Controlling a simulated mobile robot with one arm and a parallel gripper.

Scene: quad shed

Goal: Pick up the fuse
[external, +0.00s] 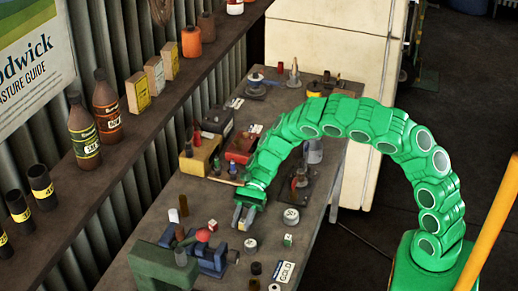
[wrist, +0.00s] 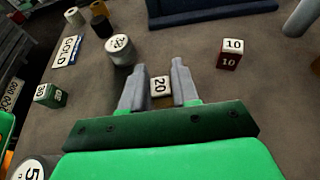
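The fuse, a small block (wrist: 160,88) with a white top marked 20 and a yellowish side, is between my fingers in the wrist view. My gripper (wrist: 160,80) has its two grey fingers close against the fuse's left and right sides, with hardly any gap. It looks shut on the fuse, down at bench level. A red block marked 10 (wrist: 230,54) stands to the right, and a green block (wrist: 48,95) to the left.
A grey cylinder (wrist: 119,49) stands close beyond the left finger. A blue vise (external: 210,258) is near the front, and a yellow box (external: 199,158) is behind. A shelf (external: 140,130) runs along the wall.

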